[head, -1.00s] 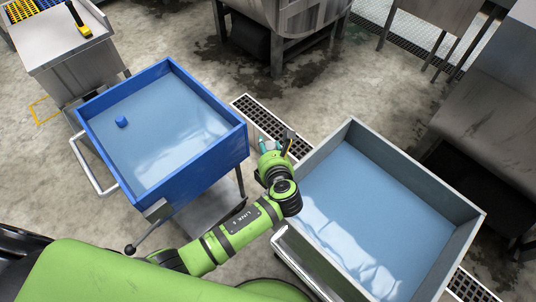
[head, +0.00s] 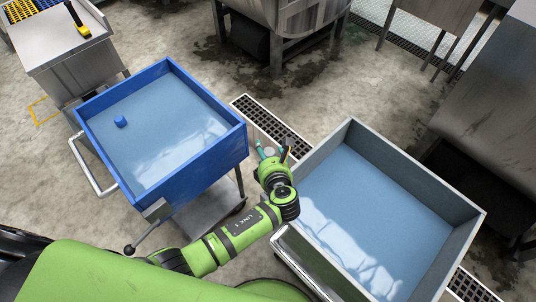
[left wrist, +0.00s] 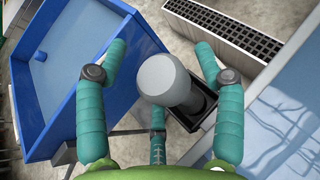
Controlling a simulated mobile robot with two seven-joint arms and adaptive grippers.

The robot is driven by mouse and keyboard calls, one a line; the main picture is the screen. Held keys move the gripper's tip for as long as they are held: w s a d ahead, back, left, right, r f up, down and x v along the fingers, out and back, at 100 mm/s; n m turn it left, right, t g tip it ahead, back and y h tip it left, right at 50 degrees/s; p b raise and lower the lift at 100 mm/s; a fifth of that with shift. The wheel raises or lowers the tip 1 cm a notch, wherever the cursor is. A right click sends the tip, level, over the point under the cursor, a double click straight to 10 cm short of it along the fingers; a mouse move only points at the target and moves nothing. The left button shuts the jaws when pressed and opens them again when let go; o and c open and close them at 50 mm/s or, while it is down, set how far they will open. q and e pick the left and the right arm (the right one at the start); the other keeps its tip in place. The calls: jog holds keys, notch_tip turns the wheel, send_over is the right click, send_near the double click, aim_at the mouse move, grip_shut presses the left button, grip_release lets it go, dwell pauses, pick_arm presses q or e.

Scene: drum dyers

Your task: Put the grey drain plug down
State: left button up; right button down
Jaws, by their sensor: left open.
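The grey drain plug (left wrist: 165,78) shows in the left wrist view as a rounded grey head on a narrower stem. Its lower end is over or in a small dark square holder (left wrist: 199,108); I cannot tell how far it is seated. My left gripper (head: 271,149) has its teal fingers spread on either side of the plug, with visible gaps. In the head view the plug (head: 269,152) is a small grey spot between the fingers. My right gripper is out of view.
A blue tray cart (head: 215,102) stands to the left, with a small blue piece (head: 120,121) in it. A floor drain grate (head: 270,122) runs between the two trays. A metal table (head: 70,55) stands at the back left.

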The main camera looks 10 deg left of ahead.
pick_arm(q)
jog(key=shift+r, duration=0.25)
jog(key=v, duration=1.2)
jog(key=shift+b, duration=0.3)
jog(key=shift+f, duration=0.1)
